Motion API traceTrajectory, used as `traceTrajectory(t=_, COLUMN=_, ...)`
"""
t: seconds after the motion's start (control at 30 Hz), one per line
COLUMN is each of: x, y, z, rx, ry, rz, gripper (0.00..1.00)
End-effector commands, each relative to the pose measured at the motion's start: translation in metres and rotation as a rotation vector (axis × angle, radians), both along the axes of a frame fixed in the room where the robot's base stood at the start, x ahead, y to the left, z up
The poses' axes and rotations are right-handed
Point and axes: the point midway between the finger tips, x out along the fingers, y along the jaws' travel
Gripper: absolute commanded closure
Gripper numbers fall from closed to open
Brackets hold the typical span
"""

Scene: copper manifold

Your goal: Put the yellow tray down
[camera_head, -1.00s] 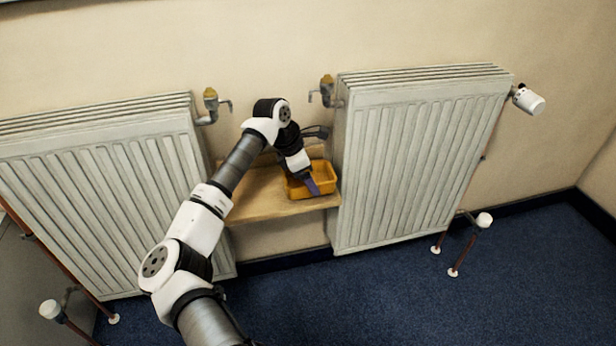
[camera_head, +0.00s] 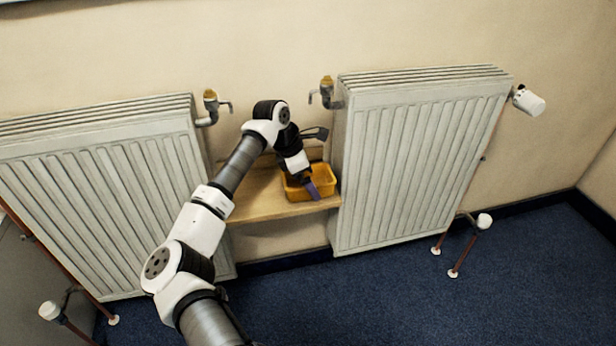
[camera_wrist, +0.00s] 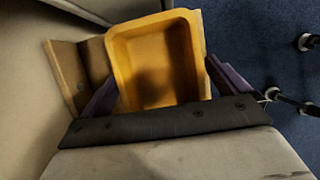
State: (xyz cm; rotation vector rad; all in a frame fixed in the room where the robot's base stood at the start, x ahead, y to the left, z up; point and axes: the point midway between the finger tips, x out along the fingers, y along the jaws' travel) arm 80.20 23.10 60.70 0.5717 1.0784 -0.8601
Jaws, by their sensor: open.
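The yellow tray (camera_head: 321,177) sits on the right end of a wooden shelf (camera_head: 265,205) between two radiators. It looks empty and upright. In the wrist view the tray (camera_wrist: 193,50) lies between the two purple fingers of my gripper (camera_wrist: 165,88). My gripper (camera_head: 311,189) is open, with its fingers at the tray's near part in the head view. Whether a finger touches the tray wall cannot be told. Part of the tray is hidden behind my gripper.
A white radiator (camera_head: 415,160) stands close to the right of the tray. Another radiator (camera_head: 100,195) stands to the left. Two pipe valves (camera_head: 328,92) (camera_head: 211,105) stick out above the shelf. The shelf's left part is bare. Blue carpet (camera_head: 400,300) lies below.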

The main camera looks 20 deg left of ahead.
Motion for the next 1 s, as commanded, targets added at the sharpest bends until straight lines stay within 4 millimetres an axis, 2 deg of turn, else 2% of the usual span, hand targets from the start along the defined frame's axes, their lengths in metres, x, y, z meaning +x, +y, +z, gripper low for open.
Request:
traceTrajectory(t=0.03, x=-0.002, y=0.004, z=0.012, rx=0.002, ry=-0.001, rz=0.002, gripper=0.00)
traceTrajectory(t=0.3, x=-0.014, y=0.022, z=0.067, rx=0.003, ry=-0.002, rz=0.002, gripper=0.00)
traceTrajectory(t=0.5, x=-0.021, y=0.033, z=0.097, rx=0.002, ry=0.000, rz=0.003, gripper=0.00)
traceTrajectory(t=0.7, x=-0.025, y=0.038, z=0.108, rx=0.000, ry=0.000, rz=0.001, gripper=0.00)
traceTrajectory(t=1.0, x=-0.025, y=0.038, z=0.108, rx=0.000, ry=0.000, rz=0.001, gripper=0.00)
